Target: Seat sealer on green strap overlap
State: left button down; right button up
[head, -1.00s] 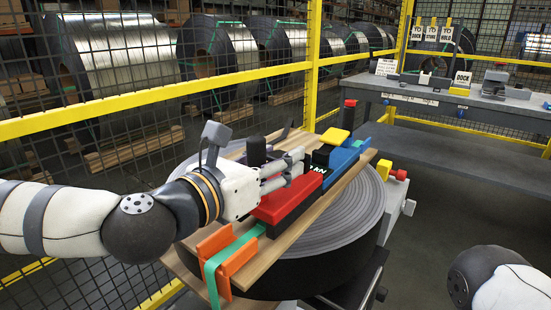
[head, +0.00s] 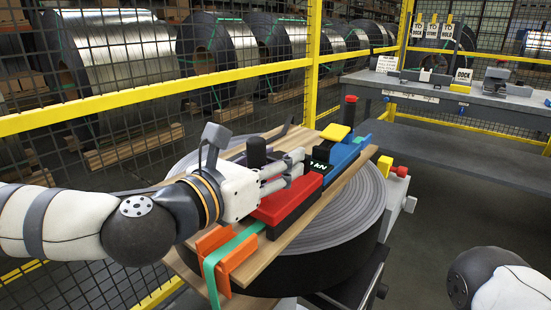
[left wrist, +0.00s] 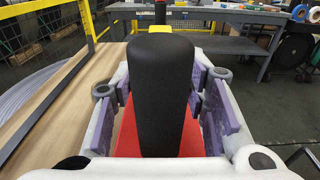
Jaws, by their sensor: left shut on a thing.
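The sealer is a long tool with a red body (head: 287,206), a blue section (head: 347,156), a small display and a yellow part (head: 335,132). It lies along the wooden board on the coil. My left gripper (head: 296,163) is shut on its black handle (left wrist: 163,90), which stands between the purple finger pads in the left wrist view. The green strap (head: 224,251) comes over the board's near end, between orange edge pieces (head: 237,258), and runs to the tool's near end. The strap overlap is hidden, so I cannot tell whether the sealer sits on it. My right gripper is out of view.
The wooden board (head: 268,249) rests on a dark, ringed steel coil (head: 345,238). A yellow-framed mesh fence (head: 160,97) stands behind and to the left. A grey workbench (head: 470,98) with several items is at the back right. Open floor lies at right.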

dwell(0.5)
pick_arm(q)
jog(key=c, duration=0.9)
grip_release()
